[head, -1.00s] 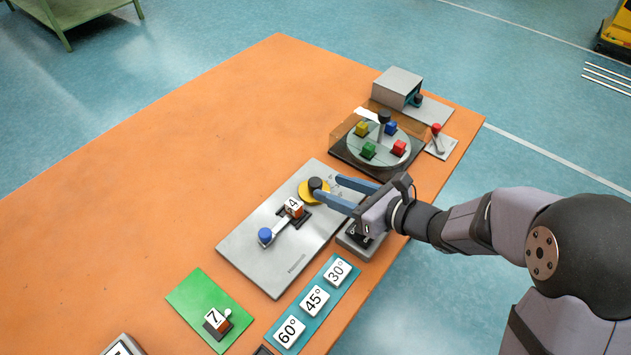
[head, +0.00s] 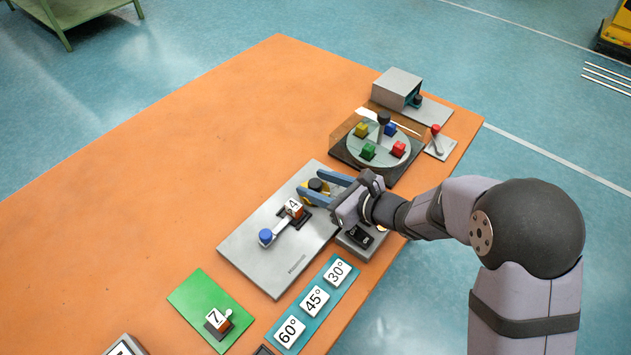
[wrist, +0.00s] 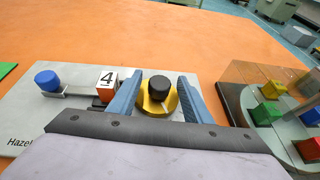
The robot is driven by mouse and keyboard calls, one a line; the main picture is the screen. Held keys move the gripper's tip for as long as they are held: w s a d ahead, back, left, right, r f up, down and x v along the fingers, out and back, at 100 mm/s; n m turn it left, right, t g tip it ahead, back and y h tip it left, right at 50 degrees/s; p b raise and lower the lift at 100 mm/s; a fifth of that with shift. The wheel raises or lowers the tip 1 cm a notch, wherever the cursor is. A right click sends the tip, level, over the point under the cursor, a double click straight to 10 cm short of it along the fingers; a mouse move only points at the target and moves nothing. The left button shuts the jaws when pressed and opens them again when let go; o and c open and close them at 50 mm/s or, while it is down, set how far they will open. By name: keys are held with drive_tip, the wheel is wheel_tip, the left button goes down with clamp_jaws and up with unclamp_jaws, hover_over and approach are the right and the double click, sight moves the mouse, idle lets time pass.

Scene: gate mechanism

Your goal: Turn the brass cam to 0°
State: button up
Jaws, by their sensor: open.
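The brass cam (head: 307,191) is a yellow disc with a black knob (head: 316,184) on the grey plate (head: 262,242). It also shows in the wrist view (wrist: 148,105), with its black knob (wrist: 159,86) on top. My gripper (head: 315,186) is open, its blue fingers on either side of the knob. In the wrist view my gripper (wrist: 157,88) shows a gap between each finger and the knob. The cam's near edge is partly hidden by the gripper body, and I cannot read its angle.
Left of the cam, a block marked 4 (head: 294,209) sits by a slide bar with a blue knob (head: 265,236). Angle cards (head: 314,301) lie on a teal strip at the front. A turntable with coloured cubes (head: 378,154) stands behind. The table's left side is clear.

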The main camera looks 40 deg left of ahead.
drive_tip(key=shift+a+f, duration=0.2)
drive_tip(key=shift+a, duration=0.2)
drive_tip(key=c, duration=1.1)
drive_tip(key=shift+o, duration=0.2)
